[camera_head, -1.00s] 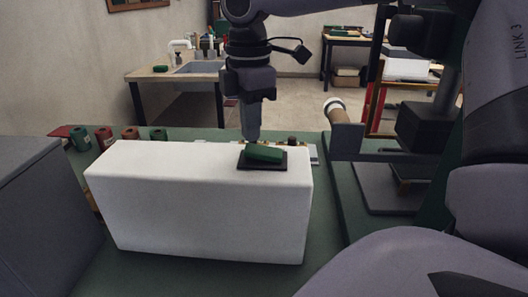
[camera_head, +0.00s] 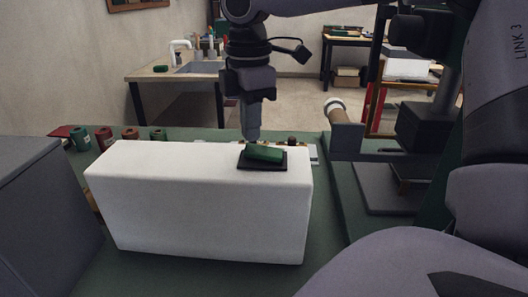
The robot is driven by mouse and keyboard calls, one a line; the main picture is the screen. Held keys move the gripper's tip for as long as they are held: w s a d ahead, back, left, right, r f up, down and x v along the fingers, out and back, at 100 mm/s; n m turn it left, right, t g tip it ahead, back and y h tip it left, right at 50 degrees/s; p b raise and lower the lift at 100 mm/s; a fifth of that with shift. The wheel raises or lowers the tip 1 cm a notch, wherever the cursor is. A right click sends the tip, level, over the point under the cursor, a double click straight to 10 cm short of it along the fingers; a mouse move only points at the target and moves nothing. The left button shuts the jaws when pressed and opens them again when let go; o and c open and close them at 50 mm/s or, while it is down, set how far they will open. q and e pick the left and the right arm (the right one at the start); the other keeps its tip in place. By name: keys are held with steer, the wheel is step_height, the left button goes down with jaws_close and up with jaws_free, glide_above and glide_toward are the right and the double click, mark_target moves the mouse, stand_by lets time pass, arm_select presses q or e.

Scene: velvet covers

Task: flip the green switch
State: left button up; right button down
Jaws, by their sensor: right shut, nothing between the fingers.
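The green switch (camera_head: 264,154) is a rocker in a black frame on top of a white block (camera_head: 200,205). The rocker looks tilted, with its left end a little higher than its right. My right gripper (camera_head: 252,137) points straight down just behind the switch's left half, fingers shut with nothing between them. Its tips are close to the switch's back edge; I cannot tell whether they touch it. My left gripper is not in view.
The block stands on a green table (camera_head: 180,280). A grey box (camera_head: 45,210) is at the left. Several small spools (camera_head: 104,137) stand behind the block. A dark machine with a wooden roller (camera_head: 345,132) stands at the right.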

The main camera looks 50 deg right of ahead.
mark_target(251, 148)
steer(key=shift+f+b, duration=1.15)
stand_by(0.6)
steer(key=shift+r, duration=0.1)
steer(key=shift+r+p, duration=2.4)
steer(key=shift+r, duration=1.1)
steer(key=shift+f, duration=0.1)
